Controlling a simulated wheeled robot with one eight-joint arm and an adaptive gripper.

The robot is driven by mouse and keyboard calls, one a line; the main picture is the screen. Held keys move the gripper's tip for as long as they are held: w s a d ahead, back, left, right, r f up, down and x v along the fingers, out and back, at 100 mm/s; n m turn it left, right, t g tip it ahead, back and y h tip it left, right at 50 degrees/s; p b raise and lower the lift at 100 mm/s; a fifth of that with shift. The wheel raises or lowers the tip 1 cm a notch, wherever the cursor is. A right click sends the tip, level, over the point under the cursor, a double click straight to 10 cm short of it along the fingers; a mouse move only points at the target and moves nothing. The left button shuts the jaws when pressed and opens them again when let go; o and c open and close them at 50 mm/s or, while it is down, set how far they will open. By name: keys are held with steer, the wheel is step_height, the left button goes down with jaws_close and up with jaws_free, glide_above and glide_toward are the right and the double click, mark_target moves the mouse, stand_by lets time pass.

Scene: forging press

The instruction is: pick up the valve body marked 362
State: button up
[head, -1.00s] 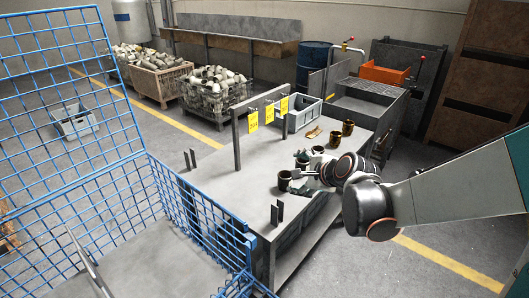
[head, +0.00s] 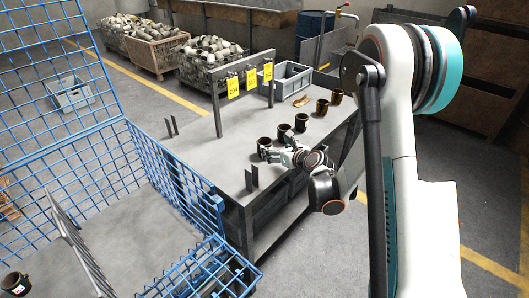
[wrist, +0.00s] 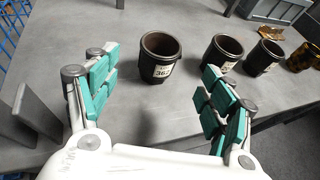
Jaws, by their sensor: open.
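The valve body marked 362 (wrist: 160,57) is a dark, open-topped cup with a white label, upright on the grey table. In the head view it is the nearest cup in the row (head: 263,146). My gripper (wrist: 157,78) is open and empty, with its teal-padded fingers spread left and right in the wrist view. The valve body stands ahead of the gap between them, and I see no contact. In the head view my gripper (head: 283,156) is just right of this cup, low over the table's edge.
Other dark cups (wrist: 222,53) (wrist: 262,57) and a gold-brown one (wrist: 303,57) stand in a row to the right. A grey bin (head: 287,82) is behind. Metal uprights (wrist: 38,110) stand at left. A blue mesh cage (head: 178,185) borders the table's left.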

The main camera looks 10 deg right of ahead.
mark_target(262, 141)
steer(key=b+x, duration=0.3)
steer(key=x, duration=0.7)
steer(key=shift+w+r+b, duration=0.1)
steer(key=shift+w+b, duration=0.05)
steer(key=shift+b, duration=0.15)
steer(key=c, duration=1.3)
